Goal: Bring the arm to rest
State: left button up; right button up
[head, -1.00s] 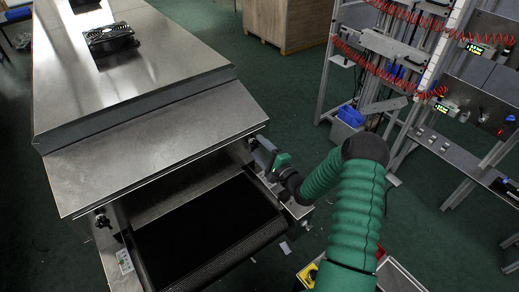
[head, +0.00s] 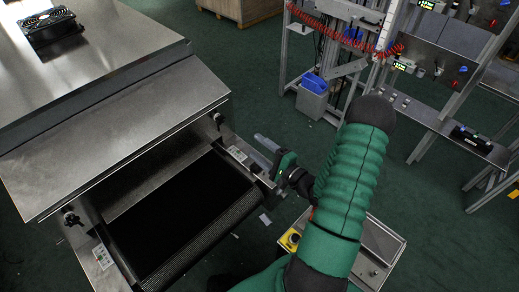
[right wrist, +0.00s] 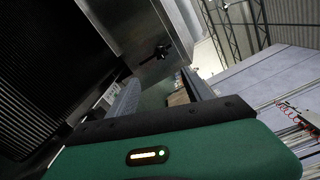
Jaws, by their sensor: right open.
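My right arm, in a green ribbed sleeve, comes in from the lower right of the head view. It bends at a dark elbow down to my right gripper (head: 263,150), just right of the dryer's open mouth. The gripper is open, with nothing visible between its fingers. In the right wrist view its two dark fingers (right wrist: 160,88) stand apart above the green gripper body. The tunnel dryer (head: 115,130) is a large steel housing with a black belt (head: 180,215) in its mouth. Whether the gripper touches the dryer cannot be told. My left gripper is not in view.
The dryer's side rail with a small panel (head: 238,155) is close to the gripper. A box with a yellow-ringed button (head: 290,240) stands below the arm. Steel racks (head: 440,125) with red coiled hoses and a blue bin (head: 313,84) are behind. Green floor lies between.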

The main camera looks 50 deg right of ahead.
dwell(0.4)
jog(key=w+a+f+n+g+y, duration=0.1)
jog(key=w+a+f+n+g, duration=0.3)
jog(key=w+a+n+g, duration=0.6)
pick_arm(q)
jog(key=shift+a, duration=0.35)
pick_arm(e)
jog(key=s+a+r+n+g, duration=0.2)
jog(key=s+a+n, duration=0.4)
jog(key=a, duration=0.3)
jog(key=s+a+r+n+g+y, duration=0.1)
jog(key=s+a+r+n+g, duration=0.1)
jog(key=s+a+n, duration=0.5)
jog(key=shift+s+a+g, duration=0.6)
jog(key=shift+s+a, duration=0.35)
jog(key=shift+a, duration=0.15)
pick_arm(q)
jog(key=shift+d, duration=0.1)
pick_arm(e)
jog(key=shift+d, duration=0.1)
